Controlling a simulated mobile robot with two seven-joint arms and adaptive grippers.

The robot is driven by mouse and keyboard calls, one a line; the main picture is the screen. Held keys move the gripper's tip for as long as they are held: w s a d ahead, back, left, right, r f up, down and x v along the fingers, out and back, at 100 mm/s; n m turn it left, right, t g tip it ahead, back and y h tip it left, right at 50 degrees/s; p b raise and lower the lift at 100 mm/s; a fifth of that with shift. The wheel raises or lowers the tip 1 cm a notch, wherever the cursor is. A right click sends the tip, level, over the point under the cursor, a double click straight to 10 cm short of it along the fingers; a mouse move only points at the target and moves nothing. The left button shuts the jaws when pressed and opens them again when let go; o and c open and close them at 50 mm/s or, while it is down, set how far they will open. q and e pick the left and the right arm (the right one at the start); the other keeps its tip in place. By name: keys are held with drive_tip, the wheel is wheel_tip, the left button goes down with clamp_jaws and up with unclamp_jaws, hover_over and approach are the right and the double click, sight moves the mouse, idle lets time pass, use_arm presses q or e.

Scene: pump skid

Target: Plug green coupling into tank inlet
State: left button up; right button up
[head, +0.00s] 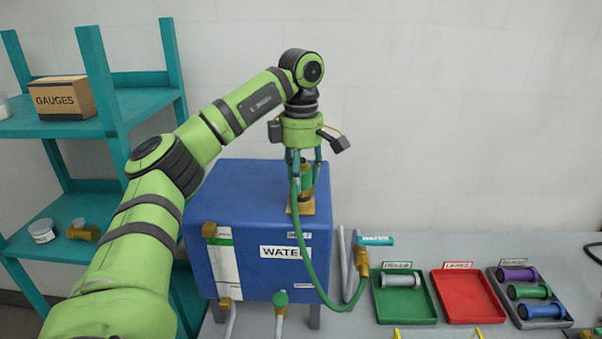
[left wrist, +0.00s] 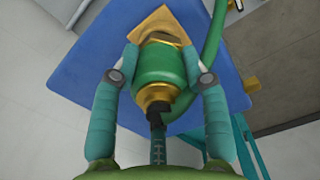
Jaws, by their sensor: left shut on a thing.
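The green coupling (head: 307,178), with brass ends, is upright over the top of the blue water tank (head: 255,190). My left gripper (head: 305,165) points down from above and is shut on it. In the left wrist view the two teal fingers press on both sides of the coupling (left wrist: 160,68). The tank inlet's brass square base (head: 301,208) is directly beneath it, and the base also shows in the left wrist view (left wrist: 165,22). The coupling's lower end meets or nearly meets the inlet; I cannot tell whether it is seated. My right gripper is not in view.
A green hose (head: 305,255) loops down the tank front towards a teal-handled valve (head: 375,240). A green tray (head: 405,308), a red tray (head: 465,295) and a dark tray (head: 565,318) of couplings stand right. A teal shelf (head: 130,100) stands left.

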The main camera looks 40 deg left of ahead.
use_arm(q)
drive_tip(key=shift+f+b, duration=0.35)
drive_tip(key=shift+f, duration=0.4)
drive_tip(key=o, duration=1.4)
drive_tip(key=shift+c, duration=0.2)
drive_tip(key=shift+r, duration=0.1)
wheel_tip(320, 180, up, 12)
drive_tip(key=shift+f, duration=0.1)
